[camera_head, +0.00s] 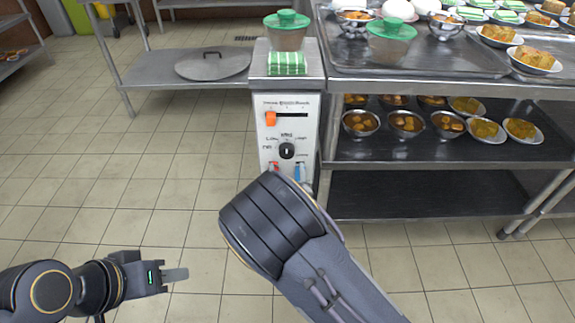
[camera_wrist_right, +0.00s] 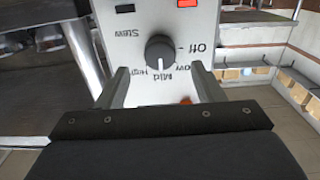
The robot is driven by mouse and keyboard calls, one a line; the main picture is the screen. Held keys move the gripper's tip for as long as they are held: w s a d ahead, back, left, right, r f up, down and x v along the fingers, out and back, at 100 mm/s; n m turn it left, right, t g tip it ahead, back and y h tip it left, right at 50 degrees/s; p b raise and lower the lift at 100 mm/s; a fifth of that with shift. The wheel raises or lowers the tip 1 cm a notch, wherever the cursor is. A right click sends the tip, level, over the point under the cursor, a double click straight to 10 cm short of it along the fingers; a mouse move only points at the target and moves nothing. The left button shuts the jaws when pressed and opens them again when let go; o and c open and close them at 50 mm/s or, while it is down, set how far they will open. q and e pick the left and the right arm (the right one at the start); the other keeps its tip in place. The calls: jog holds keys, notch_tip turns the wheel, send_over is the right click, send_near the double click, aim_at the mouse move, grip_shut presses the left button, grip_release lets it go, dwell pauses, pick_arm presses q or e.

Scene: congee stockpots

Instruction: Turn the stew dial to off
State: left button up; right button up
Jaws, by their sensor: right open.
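The stew dial (camera_head: 287,151) is a round black knob on the front of a light grey control panel (camera_head: 309,121). It also shows close up in the right wrist view (camera_wrist_right: 160,52), with Off, Low, Mid and High printed around it, upside down there. Its pale mark appears to point toward Mid. My right gripper (camera_wrist_right: 160,72) is open, its two fingers on either side of the dial's line; contact is not visible. In the head view my right forearm hides it. My left gripper (camera_head: 176,273) is low at the left, away from the panel; its jaw gap is unclear.
An orange slider (camera_head: 270,118) sits above the dial; red (camera_head: 273,166) and blue (camera_head: 299,171) switches sit below. A green-lidded pot (camera_head: 287,38) and striped green cloth (camera_head: 287,64) are on top. A steel rack (camera_head: 430,190) with bowls stands right. Floor at left is clear.

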aim_at(287, 155)
jog(key=w+b, duration=0.1)
jog(key=w, duration=0.4)
jog(key=shift+w, duration=0.1)
jog(key=c, duration=1)
